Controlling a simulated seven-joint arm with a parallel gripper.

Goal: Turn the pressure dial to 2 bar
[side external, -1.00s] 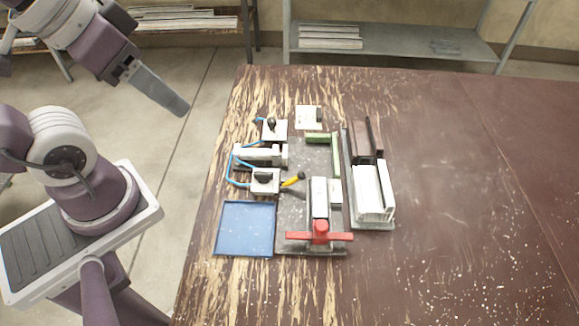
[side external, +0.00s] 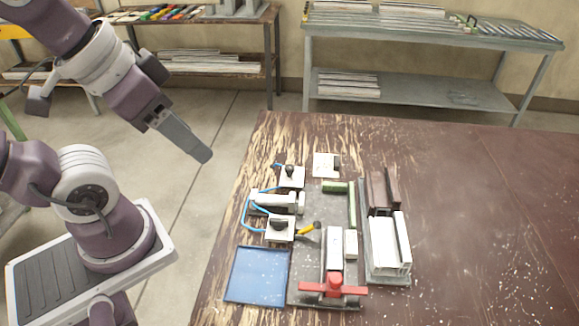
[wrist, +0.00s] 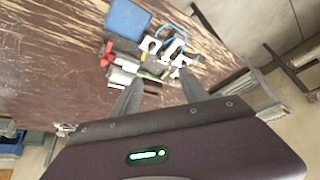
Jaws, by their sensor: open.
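Two small white blocks with black knobs sit at the left of the bench fixture in the side external view: an upper block (side external: 291,178) with an upright knob and a lower block (side external: 280,232) with a wider dark knob. I cannot tell which is the pressure dial, and no scale marks are readable. Blue tubing (side external: 245,213) runs beside them. My gripper (side external: 206,156) is high, left of the table's far corner, apart from everything. In the wrist view its two fingers (wrist: 160,95) are spread, with nothing between them.
A blue tray (side external: 257,275), a red-handled clamp (side external: 333,286), a yellow-handled tool (side external: 311,228) and a green angle piece (side external: 337,187) crowd the fixture. A white profile piece (side external: 388,243) stands to its right. The table's right side (side external: 490,220) is clear. Shelves stand behind.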

